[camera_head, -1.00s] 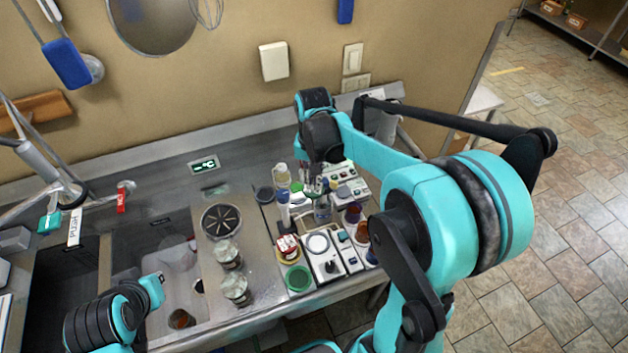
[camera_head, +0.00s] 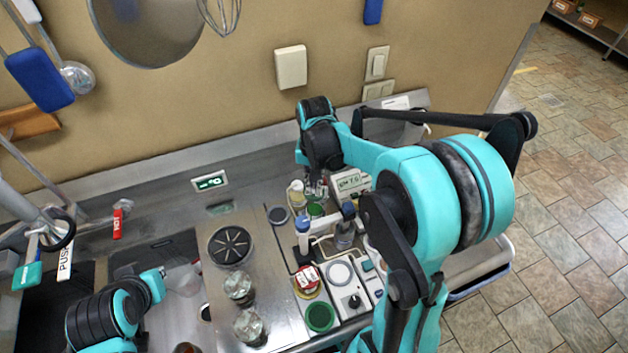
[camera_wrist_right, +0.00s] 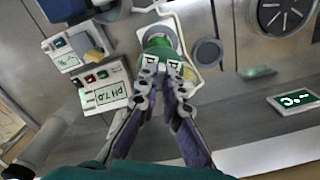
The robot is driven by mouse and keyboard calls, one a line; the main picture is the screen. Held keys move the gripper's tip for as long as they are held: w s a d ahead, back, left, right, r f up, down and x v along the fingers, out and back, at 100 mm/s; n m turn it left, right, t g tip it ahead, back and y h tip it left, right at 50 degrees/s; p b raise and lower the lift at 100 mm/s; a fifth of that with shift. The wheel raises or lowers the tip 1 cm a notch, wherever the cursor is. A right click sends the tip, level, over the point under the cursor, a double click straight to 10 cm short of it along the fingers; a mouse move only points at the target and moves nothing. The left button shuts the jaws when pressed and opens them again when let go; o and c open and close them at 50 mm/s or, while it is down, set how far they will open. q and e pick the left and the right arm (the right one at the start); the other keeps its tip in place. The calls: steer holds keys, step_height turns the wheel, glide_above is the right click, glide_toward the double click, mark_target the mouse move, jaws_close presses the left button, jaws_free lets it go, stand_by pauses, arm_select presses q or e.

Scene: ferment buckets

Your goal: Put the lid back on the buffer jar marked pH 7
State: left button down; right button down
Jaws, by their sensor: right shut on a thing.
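My right gripper (camera_head: 316,188) reaches down over the back of the counter. A small jar with pale yellowish contents (camera_head: 297,192) stands beside the gripper in the head view. Another green round piece (camera_head: 315,211) shows just in front of the fingers; I cannot tell whether it is the same lid. No jar marking is readable. My left gripper's fingers are not visible.
A dark grey disc (camera_head: 278,215) lies left of the jar.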

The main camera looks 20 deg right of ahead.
mark_target(314, 196)
steer(key=shift+s+f+b, duration=0.1)
steer(key=shift+f+b, duration=2.1)
steer(key=shift+f, duration=0.75)
steer(key=shift+f+b, duration=0.15)
steer(key=shift+b, duration=0.15)
steer(key=c, duration=1.1)
jaws_free()
steer(key=shift+r+p, duration=2.6)
steer(key=shift+r, duration=0.95)
